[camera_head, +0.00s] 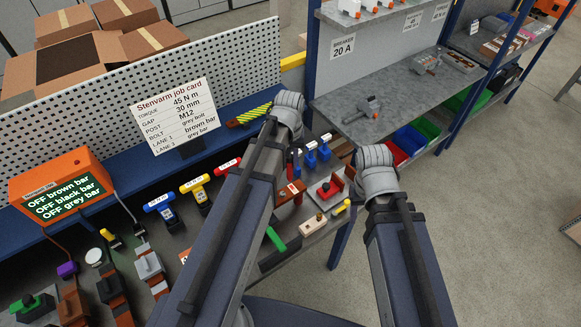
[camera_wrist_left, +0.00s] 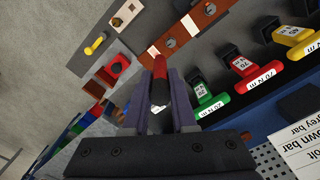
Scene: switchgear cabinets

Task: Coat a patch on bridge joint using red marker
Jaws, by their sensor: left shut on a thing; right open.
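In the left wrist view my left gripper (camera_wrist_left: 163,103) is shut on a red marker (camera_wrist_left: 160,70), which has a pale part between the fingers. The marker's red end points towards a copper-brown bar (camera_wrist_left: 189,29) with a bolt head and a white patch, apparently the bridge joint. Whether marker and bar touch cannot be told.
Red, yellow and blue torque tools (camera_head: 194,190) stand along the bench. A job card (camera_head: 174,117) and an orange display (camera_head: 60,188) stand at its back. A grey shelf (camera_head: 405,95) stands at right.

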